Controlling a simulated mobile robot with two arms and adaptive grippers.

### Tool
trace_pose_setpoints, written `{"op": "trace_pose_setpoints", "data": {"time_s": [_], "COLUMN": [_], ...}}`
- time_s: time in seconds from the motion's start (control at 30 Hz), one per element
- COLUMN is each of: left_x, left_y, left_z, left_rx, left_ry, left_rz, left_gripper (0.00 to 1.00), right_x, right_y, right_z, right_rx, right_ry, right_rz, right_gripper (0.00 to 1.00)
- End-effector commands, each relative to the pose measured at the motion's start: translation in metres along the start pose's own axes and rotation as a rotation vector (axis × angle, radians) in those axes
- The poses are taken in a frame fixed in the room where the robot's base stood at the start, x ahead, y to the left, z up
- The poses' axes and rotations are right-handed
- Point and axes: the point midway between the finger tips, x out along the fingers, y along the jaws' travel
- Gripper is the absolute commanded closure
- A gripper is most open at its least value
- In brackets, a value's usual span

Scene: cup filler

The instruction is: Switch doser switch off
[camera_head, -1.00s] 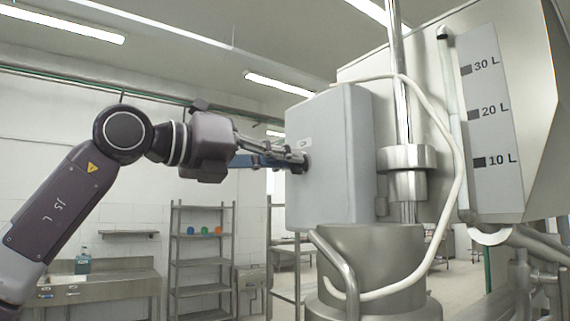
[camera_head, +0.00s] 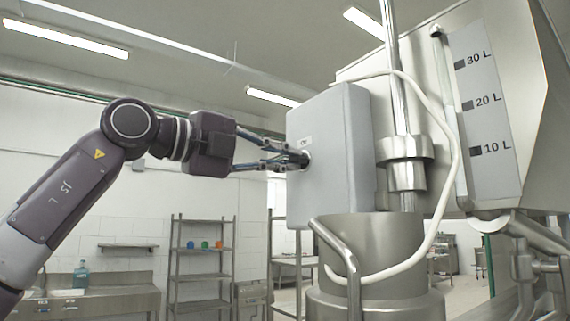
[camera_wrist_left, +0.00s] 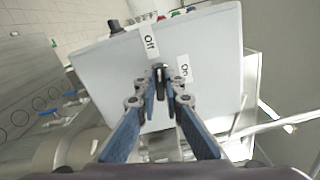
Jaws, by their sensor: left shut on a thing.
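The doser switch is a small dark knob (camera_wrist_left: 161,82) on the front of a light grey control box (camera_head: 331,120). My left gripper (camera_head: 301,160) reaches it from the left and is shut on the knob, with its fingers one above the other in the head view. In the left wrist view the two blue-padded fingers (camera_wrist_left: 160,84) close on the knob from both sides. An "Off" label (camera_wrist_left: 150,42) lies above the knob and an "On" label (camera_wrist_left: 184,70) to its right. The fingertips partly hide the knob. My right gripper is not in view.
A steel column (camera_head: 404,165) and a white hose (camera_head: 455,150) stand right of the box. A large hopper with a litre scale (camera_head: 487,110) is behind them. Green and red buttons (camera_wrist_left: 176,15) sit along the box's edge. Shelves (camera_head: 203,262) and a sink counter (camera_head: 105,300) are far back.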

Motion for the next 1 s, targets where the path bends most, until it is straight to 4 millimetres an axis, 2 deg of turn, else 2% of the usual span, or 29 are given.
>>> {"op": "trace_pose_setpoints", "data": {"time_s": [0.4, 1.0], "left_x": [0.0000, 0.0000], "left_y": [0.0005, 0.0001], "left_z": [0.0003, 0.0003], "left_rx": [-0.210, -0.248], "left_ry": [-0.001, 0.000], "left_rz": [-0.003, -0.003], "left_gripper": [1.00, 1.00], "right_x": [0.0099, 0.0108], "right_y": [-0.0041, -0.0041], "right_z": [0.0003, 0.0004], "right_rx": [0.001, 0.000], "right_ry": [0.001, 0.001], "right_rz": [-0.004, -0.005], "right_gripper": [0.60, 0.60]}}
